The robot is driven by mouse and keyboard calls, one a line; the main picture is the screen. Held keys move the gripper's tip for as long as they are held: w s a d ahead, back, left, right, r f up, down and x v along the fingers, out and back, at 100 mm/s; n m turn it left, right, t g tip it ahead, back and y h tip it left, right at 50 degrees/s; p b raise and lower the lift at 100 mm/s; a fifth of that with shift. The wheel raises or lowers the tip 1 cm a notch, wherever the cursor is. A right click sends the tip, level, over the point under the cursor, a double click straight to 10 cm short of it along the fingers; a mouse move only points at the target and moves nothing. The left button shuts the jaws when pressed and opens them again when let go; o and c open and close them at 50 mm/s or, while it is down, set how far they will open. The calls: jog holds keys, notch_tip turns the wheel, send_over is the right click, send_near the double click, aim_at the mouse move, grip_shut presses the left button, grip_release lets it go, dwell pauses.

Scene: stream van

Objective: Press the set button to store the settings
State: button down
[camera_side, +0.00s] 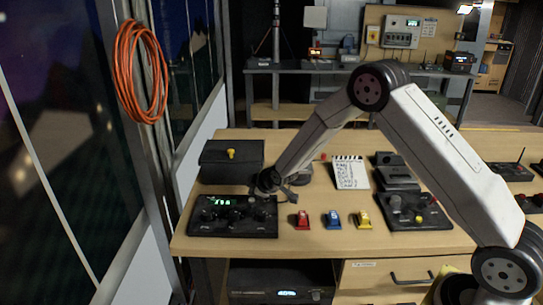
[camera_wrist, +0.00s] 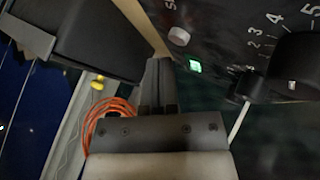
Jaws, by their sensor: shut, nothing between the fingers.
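The black control panel (camera_side: 213,231) lies at the left front of the bench in the side view, with a small green lit display and knobs. My gripper (camera_side: 268,183) is above its right rear part; the fingertips are hard to make out there. In the wrist view my gripper (camera_wrist: 159,62) is shut and empty, its fingers pointing toward the panel (camera_wrist: 225,35). A pale round button (camera_wrist: 179,36) is just beyond and right of the fingertips, by partly cut-off lettering starting with S. I cannot tell whether the fingers touch the panel.
A black box with a yellow knob (camera_side: 231,154) stands behind the panel. Red (camera_side: 302,221), blue (camera_side: 333,220) and yellow (camera_side: 363,219) switches sit to its right. A large black dial knob (camera_wrist: 293,65) with a numbered scale stands right of the button. A notepad (camera_side: 350,173) lies mid-bench.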

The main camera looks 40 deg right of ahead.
aim_at(254, 200)
jog(key=shift+r, duration=2.45)
jog(key=shift+s, duration=0.1)
jog(key=shift+s+r, duration=0.1)
jog(key=shift+s, duration=0.15)
jog(key=s+a+r+m+g, duration=0.1)
jog(key=s+m+g, duration=0.2)
jog(key=s, duration=1.2)
jog(key=s+a+r+m+g, duration=0.2)
jog(key=s+m, duration=0.3)
jog(key=s, duration=1.1)
jog(key=shift+r+g, duration=0.15)
jog(key=shift+g, duration=0.65)
